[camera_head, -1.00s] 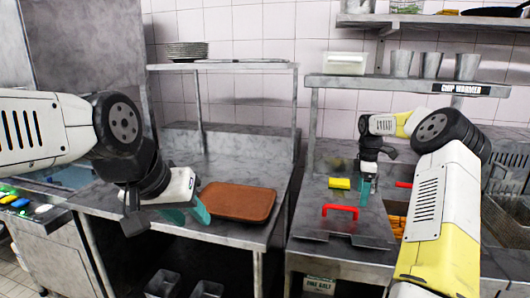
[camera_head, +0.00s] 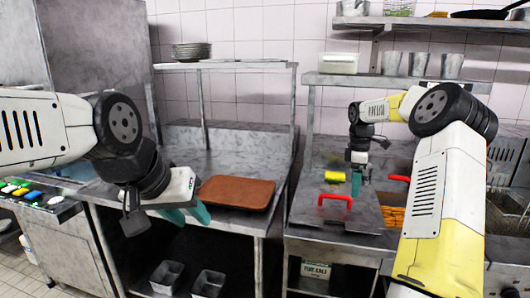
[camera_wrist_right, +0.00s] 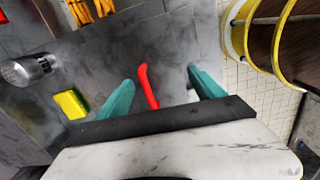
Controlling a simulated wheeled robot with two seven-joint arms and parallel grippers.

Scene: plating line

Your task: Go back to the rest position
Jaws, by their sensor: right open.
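My left gripper (camera_head: 187,214) hangs in front of the left counter near a brown tray (camera_head: 236,192). Its two teal fingers are apart with nothing between them. My right gripper (camera_head: 357,184) is over the right counter, pointing down, beside a yellow block (camera_head: 335,176) and behind a red handle (camera_head: 335,200) on a grey lid. In the right wrist view its teal fingers (camera_wrist_right: 160,92) are wide apart and empty. A red handle (camera_wrist_right: 147,86) shows between them, below the gripper. The yellow block (camera_wrist_right: 70,104) lies outside the left finger.
Shelves stand behind both counters. The left shelf holds stacked plates (camera_head: 191,50); the right one holds a white container (camera_head: 338,63) and metal cups (camera_head: 419,64). Orange food (camera_head: 393,217) lies in a basin right of the lid. A metal cup (camera_wrist_right: 28,70) shows in the right wrist view.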

